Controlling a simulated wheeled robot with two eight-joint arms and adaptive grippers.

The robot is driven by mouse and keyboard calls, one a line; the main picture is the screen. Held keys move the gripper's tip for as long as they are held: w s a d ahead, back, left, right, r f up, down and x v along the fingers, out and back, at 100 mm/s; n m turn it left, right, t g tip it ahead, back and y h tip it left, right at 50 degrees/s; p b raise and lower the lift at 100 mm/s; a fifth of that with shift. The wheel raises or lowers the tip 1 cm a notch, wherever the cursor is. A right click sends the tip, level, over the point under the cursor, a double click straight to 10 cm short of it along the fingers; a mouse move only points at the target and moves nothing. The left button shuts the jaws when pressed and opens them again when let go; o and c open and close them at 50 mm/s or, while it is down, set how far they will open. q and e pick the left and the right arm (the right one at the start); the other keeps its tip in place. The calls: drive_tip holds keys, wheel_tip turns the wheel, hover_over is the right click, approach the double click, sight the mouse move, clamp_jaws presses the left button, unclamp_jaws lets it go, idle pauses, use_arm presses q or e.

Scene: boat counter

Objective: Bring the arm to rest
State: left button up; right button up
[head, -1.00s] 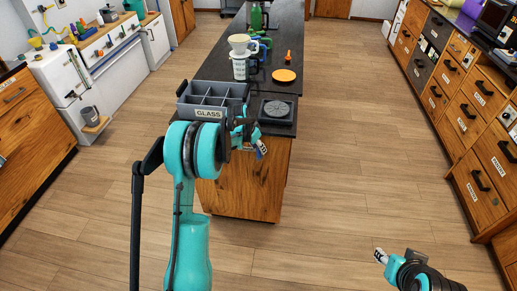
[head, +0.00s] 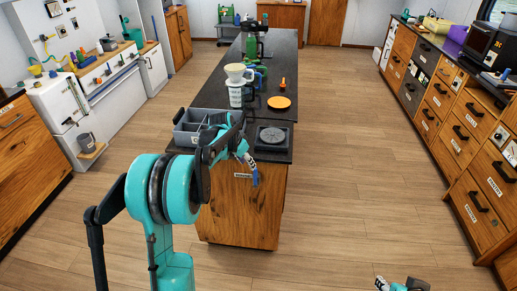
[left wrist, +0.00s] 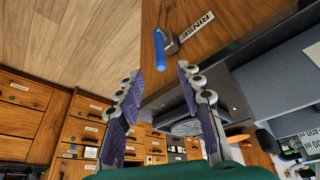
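My left arm, teal with dark joints, reaches from the bottom of the head view to the near end of the dark-topped island (head: 262,105). My left gripper (head: 246,163) is in front of the island's near edge, partly hidden by its own wrist. In the left wrist view the two purple-padded fingers (left wrist: 160,88) are spread apart with nothing between them. My right gripper (head: 387,284) shows only in part at the bottom edge of the head view, over the floor; its finger state is unclear.
A grey divided bin (head: 186,132) and a dark square plate (head: 271,136) stand at the island's near end. A blue-handled item (left wrist: 159,50) hangs on its wooden end. An orange disc (head: 279,102) and a dripper on a jug (head: 236,92) stand farther back. Floor (head: 350,190) to the right is clear.

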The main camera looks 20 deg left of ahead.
use_arm(q)
drive_tip(key=s+d+r+n, duration=0.1)
drive_tip(key=s+d+r, duration=0.6)
drive_tip(key=s+d+n+t, duration=0.1)
drive_tip(key=s+d, duration=0.2)
drive_tip(key=s, duration=0.4)
drive_tip(key=s+d+t+y, duration=0.1)
drive_tip(key=s+d, duration=0.2)
drive_tip(key=s, duration=0.5)
drive_tip(key=s+d+f+n, duration=0.1)
drive_tip(key=s+d, duration=0.3)
drive_tip(key=s, duration=0.4)
drive_tip(key=shift+s+n+t+y, duration=0.25)
drive_tip(key=shift+n+t+y, duration=0.05)
drive_tip(key=shift+t, duration=0.1)
